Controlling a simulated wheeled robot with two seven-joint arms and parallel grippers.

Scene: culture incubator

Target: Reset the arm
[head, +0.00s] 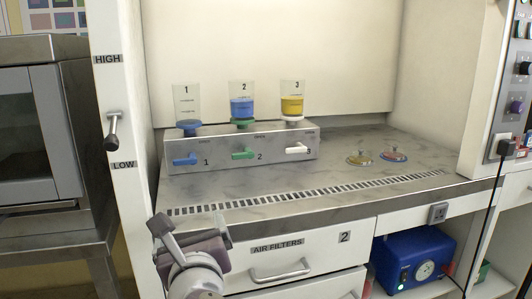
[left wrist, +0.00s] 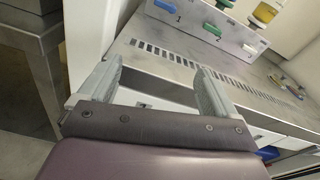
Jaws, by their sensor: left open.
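My left gripper (head: 190,226) is at the lower left of the head view, in front of the cabinet's front edge and left of the drawers. In the left wrist view the left gripper (left wrist: 158,88) is open, its two grey fingers wide apart with nothing between them. It is apart from the bench items. My right gripper is in neither view.
A metal stand (head: 238,153) with three numbered cups and coloured taps is on the marble worktop (head: 350,178). Two small dishes (head: 360,157) (head: 393,154) lie to its right. A drawer (head: 300,262), a blue pump (head: 412,262) and a lever (head: 112,130) are nearby.

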